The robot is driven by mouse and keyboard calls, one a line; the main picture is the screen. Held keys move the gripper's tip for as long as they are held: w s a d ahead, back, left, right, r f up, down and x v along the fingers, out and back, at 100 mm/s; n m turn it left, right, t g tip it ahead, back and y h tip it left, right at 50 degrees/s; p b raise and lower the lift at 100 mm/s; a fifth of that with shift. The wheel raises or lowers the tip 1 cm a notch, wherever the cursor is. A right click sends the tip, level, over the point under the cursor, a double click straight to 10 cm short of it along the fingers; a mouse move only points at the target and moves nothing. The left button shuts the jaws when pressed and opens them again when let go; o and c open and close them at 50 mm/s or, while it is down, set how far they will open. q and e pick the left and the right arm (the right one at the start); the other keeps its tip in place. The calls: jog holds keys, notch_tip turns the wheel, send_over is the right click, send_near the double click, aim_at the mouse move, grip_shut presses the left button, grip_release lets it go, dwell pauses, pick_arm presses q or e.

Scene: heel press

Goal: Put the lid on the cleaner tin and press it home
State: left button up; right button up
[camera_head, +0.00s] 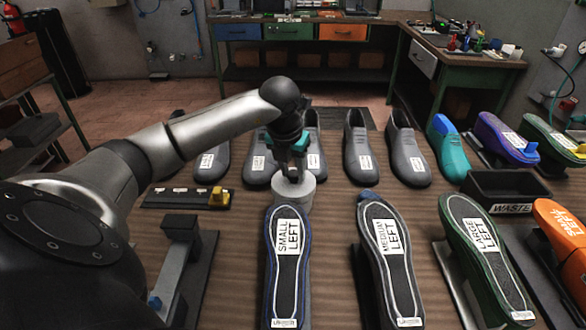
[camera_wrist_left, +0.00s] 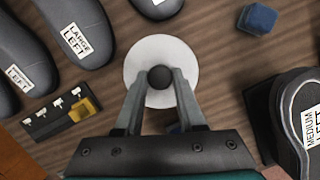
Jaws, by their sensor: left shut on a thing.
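The cleaner tin (camera_head: 304,203) is a pale round can on the brown bench, behind the "SMALL LEFT" sole. The lid shows as a white disc (camera_wrist_left: 160,47) with a dark round knob (camera_wrist_left: 160,77) in the left wrist view. My left gripper (camera_head: 293,176) is over the tin, pointing down. In the left wrist view its fingers (camera_wrist_left: 160,84) are shut on the knob from both sides. The lid lies at the top of the tin and covers its opening; I cannot tell whether it is fully seated. My right gripper is not in view.
The "SMALL LEFT" sole (camera_head: 287,267) stands in front of the tin, the "MEDIUM LEFT" sole (camera_head: 390,258) right of it. Several grey shoe forms (camera_head: 360,150) stand behind. A dark rack (camera_head: 170,198) with a yellow block (camera_head: 218,197) is left. A waste bin (camera_head: 503,188) is right.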

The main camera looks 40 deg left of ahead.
pick_arm(q)
jog(key=shift+f, duration=0.2)
dwell(0.5)
jog(key=shift+f+b, duration=0.2)
jog(key=shift+b, duration=0.15)
jog(key=shift+f, duration=0.1)
jog(key=shift+f+b, duration=0.4)
jog(key=shift+f+b, duration=0.6)
jog(key=shift+f, duration=0.2)
dwell(1.7)
jog(key=o, duration=1.6)
jog(key=shift+r, duration=0.1)
